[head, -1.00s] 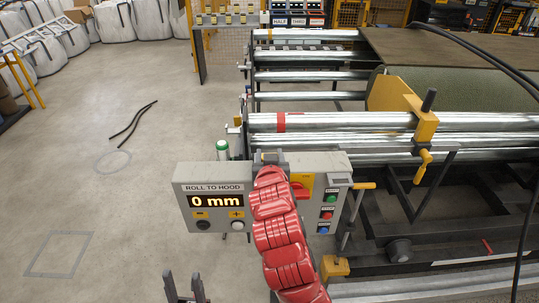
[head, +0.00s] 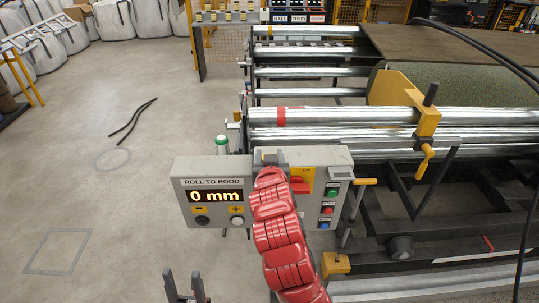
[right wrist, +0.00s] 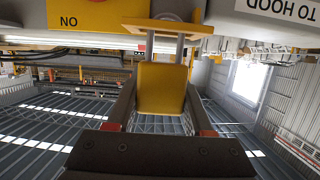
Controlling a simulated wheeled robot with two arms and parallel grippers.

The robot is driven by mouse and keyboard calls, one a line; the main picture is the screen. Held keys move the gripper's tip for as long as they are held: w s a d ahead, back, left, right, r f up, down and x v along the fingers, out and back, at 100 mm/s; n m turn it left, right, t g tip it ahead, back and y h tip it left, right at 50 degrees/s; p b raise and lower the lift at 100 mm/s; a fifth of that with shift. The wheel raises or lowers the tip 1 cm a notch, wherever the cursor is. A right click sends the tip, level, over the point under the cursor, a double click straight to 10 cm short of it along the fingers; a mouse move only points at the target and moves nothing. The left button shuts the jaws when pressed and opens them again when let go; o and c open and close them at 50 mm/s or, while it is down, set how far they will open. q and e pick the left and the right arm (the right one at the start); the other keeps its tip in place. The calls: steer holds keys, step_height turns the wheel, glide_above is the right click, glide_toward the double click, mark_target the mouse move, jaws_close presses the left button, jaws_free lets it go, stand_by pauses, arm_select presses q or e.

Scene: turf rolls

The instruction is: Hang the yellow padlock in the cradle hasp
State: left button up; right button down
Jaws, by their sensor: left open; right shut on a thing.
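My right gripper (right wrist: 162,100) is shut on the yellow padlock (right wrist: 161,84), whose body sits between the two fingers in the right wrist view. The padlock's silver shackle rises toward a flat yellow plate (right wrist: 166,27), which may be part of the cradle hasp. The plate overlaps the shackle, so I cannot tell whether it passes through. In the head view my red right arm reaches up to the grey control box and hides the padlock and the hasp. My left gripper (head: 187,287) is open and empty at the bottom edge, over the floor.
A button panel (head: 329,204) and a red switch (head: 299,186) are to the right. Long steel rollers (head: 340,116) lie behind. The floor at left is mostly free.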

steer(key=shift+f+b, duration=0.85)
steer(key=shift+f, duration=0.35)
steer(key=shift+c, duration=1)
jaws_free()
steer(key=p+v, duration=1.7)
steer(key=p, duration=0.3)
steer(key=shift+s, duration=0.25)
